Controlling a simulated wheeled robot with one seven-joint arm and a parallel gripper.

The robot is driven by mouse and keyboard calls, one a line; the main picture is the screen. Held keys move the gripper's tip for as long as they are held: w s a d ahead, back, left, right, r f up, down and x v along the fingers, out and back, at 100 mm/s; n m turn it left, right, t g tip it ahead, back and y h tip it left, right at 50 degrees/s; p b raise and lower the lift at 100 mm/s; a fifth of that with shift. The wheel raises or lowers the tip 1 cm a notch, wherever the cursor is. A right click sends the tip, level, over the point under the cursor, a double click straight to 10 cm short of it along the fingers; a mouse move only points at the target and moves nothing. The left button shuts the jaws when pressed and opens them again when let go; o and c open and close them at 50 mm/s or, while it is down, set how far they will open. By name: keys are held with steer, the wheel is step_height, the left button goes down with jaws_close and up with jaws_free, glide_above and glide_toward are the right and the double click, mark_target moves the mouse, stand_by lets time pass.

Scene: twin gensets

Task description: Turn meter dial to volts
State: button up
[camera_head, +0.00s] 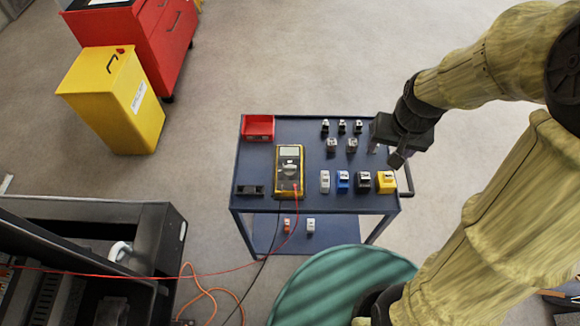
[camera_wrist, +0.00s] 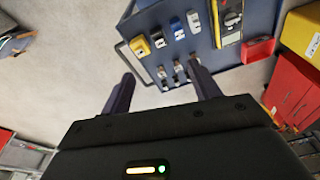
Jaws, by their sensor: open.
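The yellow-cased meter (camera_head: 289,171) lies on the blue cart's top, left of the middle, with a pale screen at its upper end. Its dial (camera_head: 289,168) is a small light shape below the screen; its setting is too small to read. In the wrist view the meter (camera_wrist: 229,21) is at the top right, partly cut off by the frame. My gripper (camera_head: 393,152) is over the cart's right edge, well to the right of the meter. Its two fingers stand apart with nothing between them in the wrist view (camera_wrist: 160,88).
The cart (camera_head: 262,204) also bears several small blocks, a red bin (camera_head: 258,127) and a black item (camera_head: 250,190). Red and black leads run from the meter off the cart. A green drum (camera_head: 340,290) stands in front; a yellow bin (camera_head: 115,100) is at the left.

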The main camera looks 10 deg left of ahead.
steer(key=w+a+f+n+g+b, duration=0.1)
steer(key=w+a+f+b, duration=0.45)
steer(key=a, duration=0.65)
steer(key=n+g+b, duration=0.1)
glide_above(290, 166)
step_height(290, 166, down, 5)
steer(key=shift+s+f, duration=0.1)
steer(key=shift+f, duration=0.1)
steer(key=shift+a, duration=0.1)
step_height(290, 166, down, 17)
steer(key=shift+s+f+p, duration=0.15)
steer(key=shift+f+p, duration=0.05)
steer(key=shift+p, duration=0.75)
steer(key=shift+c, duration=0.2)
steer(key=shift+w, duration=0.2)
steer(key=c, duration=0.9)
